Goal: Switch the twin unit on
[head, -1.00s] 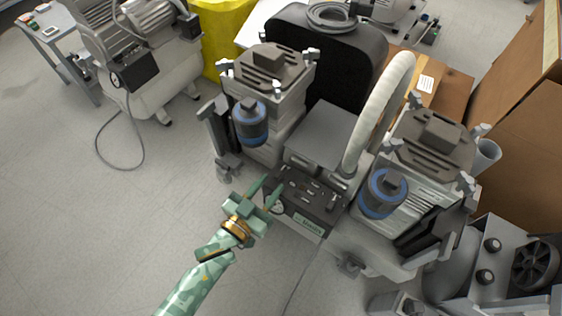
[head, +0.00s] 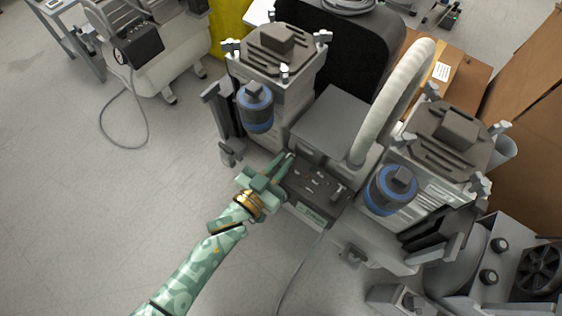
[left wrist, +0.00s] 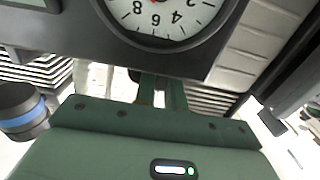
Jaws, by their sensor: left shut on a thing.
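The twin unit has two grey compressor heads (head: 275,50) with blue-banded canisters (head: 256,108) and a dark control panel (head: 318,196) low between them. Several small controls sit on the panel's top. My left gripper (head: 286,158) reaches in from the front left, with its fingertips at the panel's upper left edge. It is shut on a small part there, which the fingers and panel mostly hide. In the left wrist view the green fingers (left wrist: 161,92) pass behind the panel's edge, below the round pressure gauge (left wrist: 165,18). My right gripper is out of view.
A pale ribbed hose (head: 394,100) arches over the unit's right side. A single compressor (head: 150,60) with a trailing cable stands at the left. Cardboard boxes (head: 530,135) and a machine with a fan (head: 540,268) stand at the right. The floor at the front left is clear.

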